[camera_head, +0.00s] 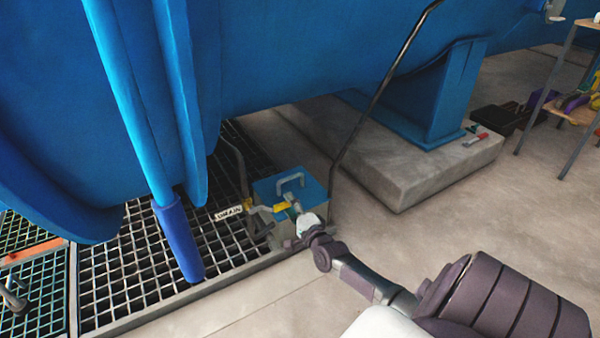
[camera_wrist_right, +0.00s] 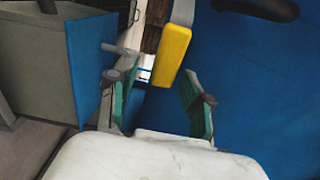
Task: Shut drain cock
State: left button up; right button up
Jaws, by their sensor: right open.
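The drain cock's yellow lever grip (camera_head: 282,206) shows beside a blue-topped box, close to a white DRAIN tag (camera_head: 229,212). In the right wrist view the yellow grip (camera_wrist_right: 173,56) is large, just beyond the fingers and slightly right of the middle between them. My right gripper (camera_head: 297,210) reaches in from the lower right. Its two green-padded fingers (camera_wrist_right: 155,100) are apart with nothing held between them. The cock's body is partly hidden by the gripper and the lever in the head view.
The blue-topped box (camera_head: 262,190) with a grey handle stands at the edge of the floor grating (camera_head: 120,285). A large blue vessel (camera_head: 300,45) hangs above. A dark thin pipe (camera_head: 368,115) slants down behind my gripper. A concrete plinth (camera_head: 400,185) stands right; floor in front is clear.

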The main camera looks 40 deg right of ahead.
jog(key=v, duration=1.1)
jog(key=shift+d, duration=0.1)
